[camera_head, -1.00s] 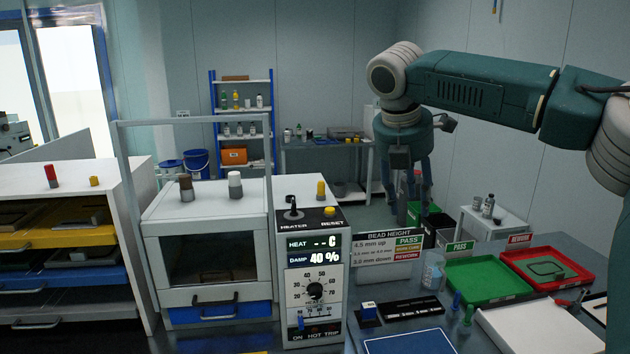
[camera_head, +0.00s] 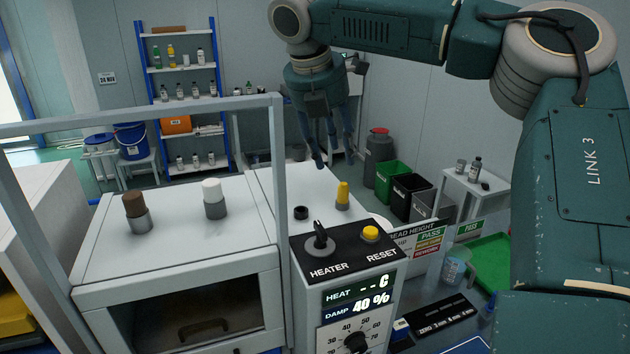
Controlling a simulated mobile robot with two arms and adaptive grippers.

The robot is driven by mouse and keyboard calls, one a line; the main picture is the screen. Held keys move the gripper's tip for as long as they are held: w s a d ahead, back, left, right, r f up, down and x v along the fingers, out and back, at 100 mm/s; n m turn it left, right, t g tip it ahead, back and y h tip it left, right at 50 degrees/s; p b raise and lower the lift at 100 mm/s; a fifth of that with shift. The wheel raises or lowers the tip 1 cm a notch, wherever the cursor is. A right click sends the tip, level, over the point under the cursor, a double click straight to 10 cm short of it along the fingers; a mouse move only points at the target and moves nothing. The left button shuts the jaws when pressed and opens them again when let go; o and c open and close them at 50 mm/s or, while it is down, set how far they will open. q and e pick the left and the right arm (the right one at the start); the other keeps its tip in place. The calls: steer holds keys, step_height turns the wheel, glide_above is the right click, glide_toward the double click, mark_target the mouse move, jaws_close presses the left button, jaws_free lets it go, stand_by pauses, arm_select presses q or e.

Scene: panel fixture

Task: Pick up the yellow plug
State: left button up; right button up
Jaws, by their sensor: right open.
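The yellow plug (camera_head: 343,192) stands upright in a small grey collar on the white top behind the heater panel. My right gripper (camera_head: 335,160) hangs down from the upper middle, its fingers pointing down and spread apart. In the picture the fingertips are just above the plug and apart from it, with nothing between them. How far behind the plug they are is hard to tell. My left gripper is not in view.
A heater knob (camera_head: 318,240) and a yellow reset button (camera_head: 370,233) rise from the black panel in front. A metal frame post (camera_head: 282,200) stands left. Brown (camera_head: 134,204) and white (camera_head: 212,190) plugs stand on the cabinet.

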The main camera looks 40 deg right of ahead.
steer(key=p+x, duration=0.4)
steer(key=x, duration=0.5)
steer(key=shift+d+f, duration=0.1)
steer(key=shift+d, duration=0.15)
steer(key=shift+d+f, duration=0.15)
steer(key=shift+f, duration=0.1)
steer(key=c, duration=0.3)
jaws_close()
steer(key=shift+r, duration=0.7)
step_height(320, 180, up, 8)
steer(key=b, duration=0.2)
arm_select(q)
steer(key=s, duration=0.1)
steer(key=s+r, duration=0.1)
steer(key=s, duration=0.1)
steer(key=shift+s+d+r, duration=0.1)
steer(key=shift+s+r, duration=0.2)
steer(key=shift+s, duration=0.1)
arm_select(e)
step_height(320, 180, up, 11)
glide_above(344, 184)
steer(key=a, duration=0.1)
steer(key=shift+s+f, duration=0.15)
steer(key=shift+s, duration=0.1)
